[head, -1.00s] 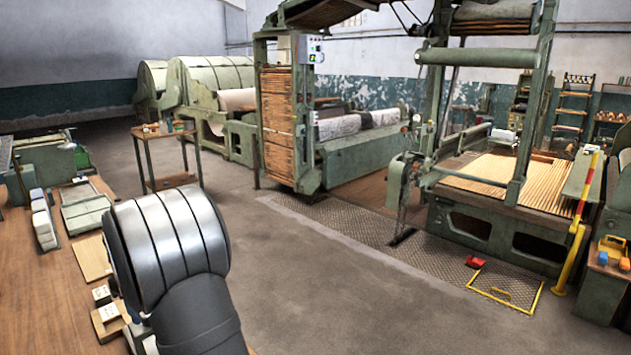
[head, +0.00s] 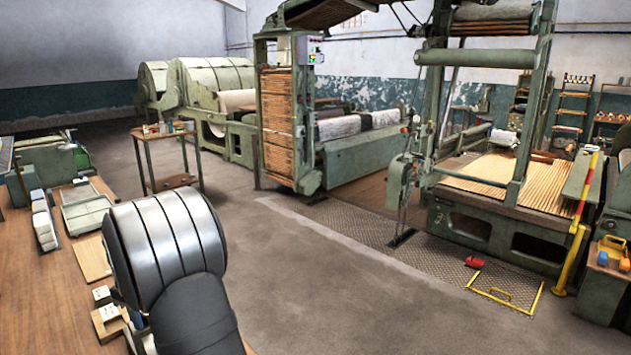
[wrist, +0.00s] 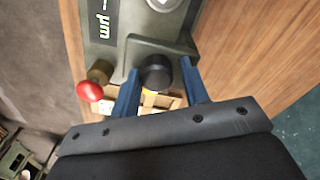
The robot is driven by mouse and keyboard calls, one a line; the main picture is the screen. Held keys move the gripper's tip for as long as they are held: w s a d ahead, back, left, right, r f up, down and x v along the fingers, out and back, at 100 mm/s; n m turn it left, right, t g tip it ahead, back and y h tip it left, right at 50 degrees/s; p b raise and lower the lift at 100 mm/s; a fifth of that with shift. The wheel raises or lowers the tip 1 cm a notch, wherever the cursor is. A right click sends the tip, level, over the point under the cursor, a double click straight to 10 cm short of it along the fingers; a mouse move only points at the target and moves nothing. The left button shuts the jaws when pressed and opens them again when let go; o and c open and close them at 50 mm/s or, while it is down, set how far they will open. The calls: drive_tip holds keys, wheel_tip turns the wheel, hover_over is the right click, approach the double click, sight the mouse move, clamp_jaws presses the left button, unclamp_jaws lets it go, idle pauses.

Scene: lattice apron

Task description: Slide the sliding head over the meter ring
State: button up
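In the wrist view a grey-green instrument head (wrist: 150,40) with a lit display reading "µm" (wrist: 105,20) lies over a wooden bench; I take it for the sliding head. A dark round knob (wrist: 156,74) sticks out of its near side. My gripper (wrist: 159,66) has two blue fingers, one on each side of this knob, with a small gap showing at the right finger. A red ball knob (wrist: 90,92) on a brass collar sits left of the fingers. A pale round part (wrist: 163,4) is cut off at the top edge. I cannot make out the meter ring for certain.
The bench (head: 30,300) runs along the left of the head view, with small white blocks (head: 108,310) and trays (head: 84,212) on it. My arm hides part of it and my gripper there. Open floor (head: 310,290) lies to the right, before large green machines.

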drive_tip(key=shift+o, duration=0.2)
drive_tip(key=shift+s+d+f, duration=0.1)
drive_tip(key=shift+d+f, duration=0.2)
drive_tip(key=shift+f, duration=0.2)
drive_tip(key=shift+d+f, duration=0.25)
drive_tip(key=shift+f, duration=0.25)
drive_tip(key=shift+s+d, duration=0.65)
drive_tip(key=shift+d, duration=0.05)
drive_tip(key=shift+s+d, duration=2)
drive_tip(key=shift+s, duration=0.05)
drive_tip(key=o, duration=0.4)
drive_tip(key=shift+c, duration=0.2)
drive_tip(key=shift+a+r, duration=0.15)
drive_tip(key=shift+r, duration=1.45)
drive_tip(key=shift+a+r, duration=0.1)
drive_tip(key=shift+r, duration=1.5)
